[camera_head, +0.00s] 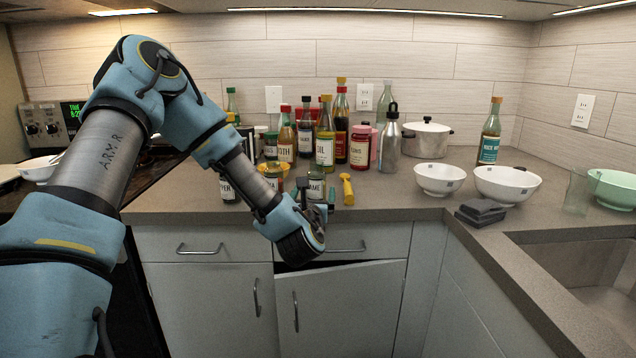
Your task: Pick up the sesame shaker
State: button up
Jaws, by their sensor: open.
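The sesame shaker (315,188) is a small jar with a white label that reads "...AME". It stands upright near the front edge of the counter, among other jars and bottles. My gripper (317,197) is open at the end of my arm, at the counter's front edge. Its fingers point toward the counter and lie in front of and beside the shaker in the picture. They hide part of the shaker's left side and lower part. I cannot tell whether a finger touches it.
A pepper shaker (228,190) stands to the left. Bowls (440,180) stand right. A cabinet door (345,310) below is slightly ajar.

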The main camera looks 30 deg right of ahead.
aim_at(316, 188)
jog(key=p+x, duration=0.2)
jog(key=x, duration=0.2)
jog(key=shift+w+d+r, duration=0.1)
jog(key=shift+d, duration=0.2)
jog(key=shift+w+d, duration=0.15)
jog(key=shift+w, duration=0.15)
grip_shut()
dwell(0.4)
